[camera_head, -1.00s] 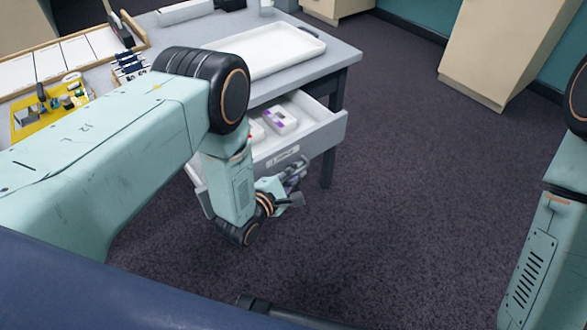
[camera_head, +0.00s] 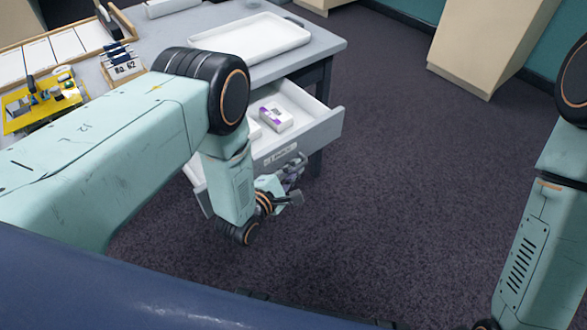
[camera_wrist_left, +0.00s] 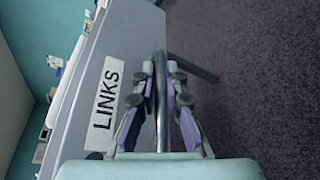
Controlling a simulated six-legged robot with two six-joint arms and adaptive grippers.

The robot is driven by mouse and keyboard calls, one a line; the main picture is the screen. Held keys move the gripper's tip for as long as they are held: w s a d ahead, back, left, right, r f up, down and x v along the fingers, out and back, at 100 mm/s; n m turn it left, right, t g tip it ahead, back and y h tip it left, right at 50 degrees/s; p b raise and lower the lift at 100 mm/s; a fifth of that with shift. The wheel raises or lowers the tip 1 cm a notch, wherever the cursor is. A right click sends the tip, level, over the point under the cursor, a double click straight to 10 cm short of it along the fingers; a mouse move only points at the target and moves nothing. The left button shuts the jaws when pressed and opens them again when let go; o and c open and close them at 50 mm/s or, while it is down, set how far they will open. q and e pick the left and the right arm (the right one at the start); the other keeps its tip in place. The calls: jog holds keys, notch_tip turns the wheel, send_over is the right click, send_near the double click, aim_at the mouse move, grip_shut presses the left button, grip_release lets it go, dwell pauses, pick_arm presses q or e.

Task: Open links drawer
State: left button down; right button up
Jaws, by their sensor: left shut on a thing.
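The links drawer (camera_head: 308,138) is a grey drawer that stands partly open from the grey table (camera_head: 325,48). Its front bears a white label (camera_head: 280,154), which reads "LINKS" in the left wrist view (camera_wrist_left: 106,104). My left gripper (camera_head: 294,170) is at the drawer front, below the label. In the left wrist view its two fingers (camera_wrist_left: 160,112) are shut around a thin metal bar handle (camera_wrist_left: 161,75) beside the label. The forearm hides the left part of the drawer. My right arm shows at the right edge, but its gripper is out of view.
A white and purple box (camera_head: 276,117) lies in the drawer. The dark carpet (camera_head: 400,190) right of the drawer is clear.

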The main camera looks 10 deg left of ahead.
pick_arm(q)
jog(key=shift+w+r, duration=0.1)
jog(key=c, duration=1.7)
grip_release()
jog(key=v, duration=1.2)
